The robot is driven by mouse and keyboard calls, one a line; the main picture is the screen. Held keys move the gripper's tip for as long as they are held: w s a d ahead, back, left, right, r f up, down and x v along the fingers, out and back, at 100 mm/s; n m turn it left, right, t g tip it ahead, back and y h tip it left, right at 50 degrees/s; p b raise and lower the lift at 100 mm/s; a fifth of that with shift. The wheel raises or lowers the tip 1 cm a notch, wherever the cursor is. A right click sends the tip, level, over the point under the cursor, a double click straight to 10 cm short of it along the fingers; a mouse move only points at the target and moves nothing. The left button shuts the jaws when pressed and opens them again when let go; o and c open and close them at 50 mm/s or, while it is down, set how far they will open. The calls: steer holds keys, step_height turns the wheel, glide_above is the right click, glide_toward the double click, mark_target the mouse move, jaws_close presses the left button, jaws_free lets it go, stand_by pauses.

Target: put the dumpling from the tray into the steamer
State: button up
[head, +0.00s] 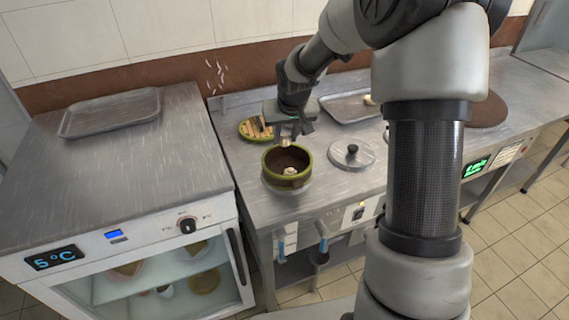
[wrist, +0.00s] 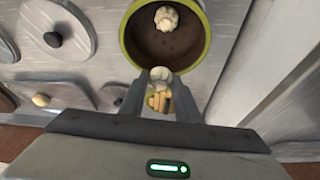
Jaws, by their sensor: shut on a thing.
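My gripper (head: 287,136) is shut on a pale dumpling (wrist: 160,76), held between the fingertips in the wrist view. In the head view the held dumpling (head: 284,143) is small, just above the far rim of the steamer. The steamer (head: 268,168) is a round, green-rimmed container with a brown inside, open at the top. Another pale dumpling (head: 290,171) lies inside it, also seen in the wrist view (wrist: 167,18). The metal tray (head: 338,108) stands at the back of the counter, partly hidden by my arm, with a pale yellowish piece (head: 370,100) on it.
A round green-edged slatted piece (head: 247,130) lies behind the steamer. A metal lid with a black knob (head: 347,160) is to its right. An empty tray (head: 85,124) lies on the glass-fronted cabinet at left. A brown round top (head: 488,114) is far right.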

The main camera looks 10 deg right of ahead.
mark_target(284, 162)
step_height(284, 162, down, 8)
steer(key=shift+r+b, duration=0.2)
steer(key=shift+b, duration=0.75)
steer(key=shift+f, duration=0.1)
steer(key=shift+f, duration=0.15)
steer(key=o, duration=1)
steer(key=shift+r, duration=0.2)
steer(key=shift+r, duration=0.3)
steer(key=p+v, duration=0.3)
steer(key=v, duration=0.8)
steer(key=shift+s+r, duration=0.25)
